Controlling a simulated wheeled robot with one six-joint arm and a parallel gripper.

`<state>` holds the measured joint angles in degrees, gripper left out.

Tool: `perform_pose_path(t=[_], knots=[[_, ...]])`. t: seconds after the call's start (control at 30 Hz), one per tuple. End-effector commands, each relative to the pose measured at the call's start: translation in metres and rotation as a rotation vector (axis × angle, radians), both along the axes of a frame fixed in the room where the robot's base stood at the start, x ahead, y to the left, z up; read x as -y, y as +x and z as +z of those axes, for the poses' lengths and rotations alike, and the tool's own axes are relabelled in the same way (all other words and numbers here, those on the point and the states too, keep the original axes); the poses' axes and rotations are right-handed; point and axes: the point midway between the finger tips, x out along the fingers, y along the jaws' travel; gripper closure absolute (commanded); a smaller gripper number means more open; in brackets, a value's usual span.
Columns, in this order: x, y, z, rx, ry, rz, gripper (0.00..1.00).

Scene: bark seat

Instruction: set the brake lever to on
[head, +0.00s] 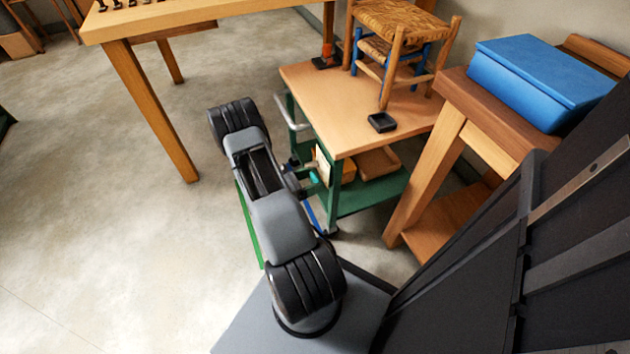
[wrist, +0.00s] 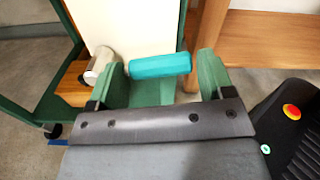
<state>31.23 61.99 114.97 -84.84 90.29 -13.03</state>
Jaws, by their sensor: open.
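The brake lever shows in the wrist view as a teal grip (wrist: 160,65) lying nearly level in front of a pale panel (wrist: 130,25). A silver cylinder (wrist: 98,65) sits to its left. My gripper (wrist: 162,78) is open, with one green finger on each side of the teal grip. The left finger overlaps the grip's left end; I cannot tell whether either finger touches it. In the head view the teal grip (head: 313,178) is small, beside the green-framed cart (head: 335,185), and my arm partly hides the area. No on or off marking is readable.
The cart's wooden top (head: 330,105) carries a woven stool (head: 400,20) and a small black tray (head: 382,122). A wooden bench with a blue box (head: 535,75) stands close on the right. A table (head: 145,100) stands behind left. The floor at left is clear.

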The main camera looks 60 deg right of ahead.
Motion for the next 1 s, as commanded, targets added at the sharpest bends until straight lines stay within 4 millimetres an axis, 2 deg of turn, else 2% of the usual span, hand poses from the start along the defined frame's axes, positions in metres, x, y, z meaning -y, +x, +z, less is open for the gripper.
perform_pose_path(t=[0.2,0.57,1.0], knots=[[0.013,-0.010,-0.001,0.000,0.001,-0.001,0.26],[0.015,-0.012,0.000,0.000,0.000,0.000,0.26],[0.015,-0.011,0.000,0.000,0.000,0.000,0.67]])
